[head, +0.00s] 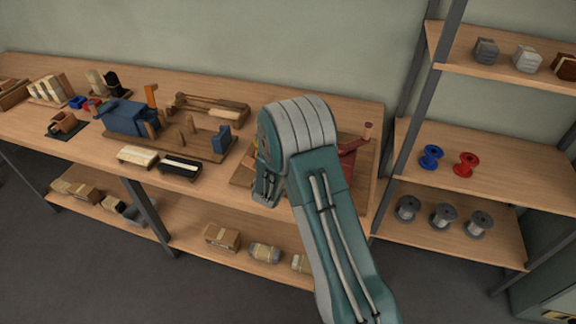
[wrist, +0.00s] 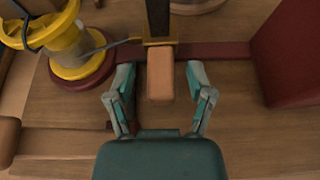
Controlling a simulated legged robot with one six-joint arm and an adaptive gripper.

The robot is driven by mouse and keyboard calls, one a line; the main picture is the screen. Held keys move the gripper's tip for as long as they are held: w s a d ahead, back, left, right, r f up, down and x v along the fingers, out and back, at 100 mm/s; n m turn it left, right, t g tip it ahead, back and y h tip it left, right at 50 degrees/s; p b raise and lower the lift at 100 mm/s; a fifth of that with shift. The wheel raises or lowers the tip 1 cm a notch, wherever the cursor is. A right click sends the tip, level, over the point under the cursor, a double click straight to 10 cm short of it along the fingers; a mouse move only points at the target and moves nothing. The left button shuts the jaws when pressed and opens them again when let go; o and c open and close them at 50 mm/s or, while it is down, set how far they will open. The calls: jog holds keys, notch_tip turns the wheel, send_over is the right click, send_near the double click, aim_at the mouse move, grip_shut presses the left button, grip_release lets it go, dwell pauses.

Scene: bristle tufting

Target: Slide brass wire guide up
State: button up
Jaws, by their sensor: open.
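In the wrist view, the brass wire guide (wrist: 160,41) is a thin brass-coloured piece at the foot of a dark upright post (wrist: 158,18). A light wooden block, seemingly its grip (wrist: 160,78), extends toward me from it. My gripper (wrist: 158,72) is open, with one finger on each side of the wooden block and a visible gap to both. A thin wire runs from the guide to a yellow spool (wrist: 93,57) on the left. In the head view, my arm hides the guide and my gripper.
A dark red bar (wrist: 224,51) runs behind the block to a large dark red block (wrist: 295,50) on the right. The red fixture shows partly in the head view (head: 353,158). The workbench (head: 62,150) holds several tools on the left; shelves stand right.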

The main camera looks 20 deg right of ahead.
grip_shut()
jog(key=shift+w+r, duration=0.1)
jog(key=shift+r, duration=1.65)
jog(key=shift+c, duration=0.2)
grip_release()
jog(key=shift+o, duration=0.2)
jog(key=shift+f, duration=0.1)
jog(key=shift+a, duration=0.1)
jog(key=v, duration=1.2)
